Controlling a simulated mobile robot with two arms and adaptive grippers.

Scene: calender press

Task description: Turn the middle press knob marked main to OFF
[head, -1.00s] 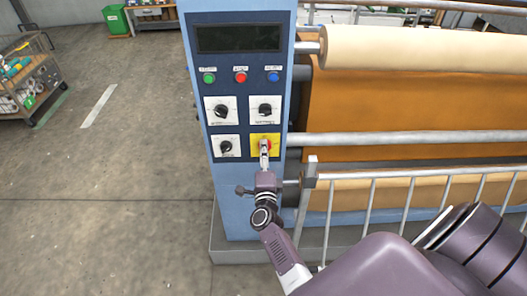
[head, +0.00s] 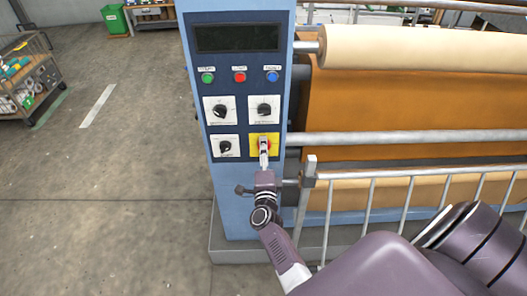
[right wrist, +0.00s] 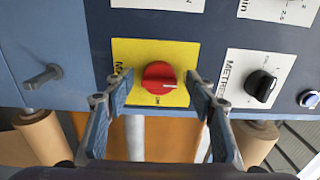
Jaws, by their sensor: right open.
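The main knob (right wrist: 159,83) is red with a pale pointer line, on a yellow plate (right wrist: 181,53). My right gripper (right wrist: 160,92) is open, with one finger on each side of the knob and gaps visible. In the head view the yellow plate (head: 275,152) is at the lower right of the blue press panel, and my right gripper (head: 264,152) partly covers the knob. I cannot tell whether the fingers touch the plate. My left gripper is not in view.
A black knob (right wrist: 261,86) on a white plate is beside the yellow one. Other black knobs (head: 221,111) and green, red and blue buttons (head: 240,77) are on the panel. A metal railing (head: 370,200) and rollers stand to the right. Open floor (head: 110,200) lies left.

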